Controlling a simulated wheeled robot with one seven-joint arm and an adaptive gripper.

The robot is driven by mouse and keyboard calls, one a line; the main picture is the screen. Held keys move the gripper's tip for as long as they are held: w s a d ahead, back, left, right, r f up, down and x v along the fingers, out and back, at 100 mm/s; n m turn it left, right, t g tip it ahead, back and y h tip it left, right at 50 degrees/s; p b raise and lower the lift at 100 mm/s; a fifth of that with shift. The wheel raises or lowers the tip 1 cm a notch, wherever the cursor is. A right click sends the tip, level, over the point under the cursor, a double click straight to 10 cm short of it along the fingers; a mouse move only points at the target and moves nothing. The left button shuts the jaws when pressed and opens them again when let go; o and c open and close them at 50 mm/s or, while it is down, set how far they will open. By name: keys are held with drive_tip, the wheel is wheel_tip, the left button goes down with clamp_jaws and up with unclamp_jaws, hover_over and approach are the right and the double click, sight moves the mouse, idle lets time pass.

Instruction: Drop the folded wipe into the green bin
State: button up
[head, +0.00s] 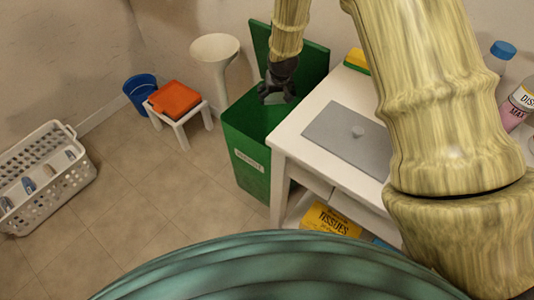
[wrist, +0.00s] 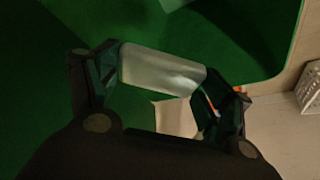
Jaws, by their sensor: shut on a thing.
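The folded wipe is a pale, whitish flat piece; it shows in the wrist view (wrist: 158,70) between the two fingers of my gripper (wrist: 162,84). My gripper is shut on it. In the head view my gripper (head: 277,90) hangs over the opening of the green bin (head: 250,168), with a sliver of pale wipe below the fingers. The bin has its lid (head: 300,62) raised at the back and a white label on its front. In the wrist view green bin surfaces (wrist: 70,140) surround the wipe. The bin's floor is mostly hidden.
A white table (head: 300,128) with a grey plate (head: 348,138) stands right against the bin. A white pedestal basin (head: 215,50) stands behind. An orange cloth (head: 174,99) on a white stool (head: 182,125), a blue bucket (head: 140,88) and a white basket (head: 45,185) are left.

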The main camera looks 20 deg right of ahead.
drive_tip(key=shift+f+b, duration=2.5)
drive_tip(key=shift+f, duration=0.4)
drive_tip(key=o, duration=1.1)
drive_tip(key=shift+c, duration=0.2)
drive_tip(key=shift+r, duration=0.1)
drive_tip(key=v, duration=1.1)
drive_tip(key=shift+s+r, duration=0.2)
drive_tip(key=shift+r, duration=0.15)
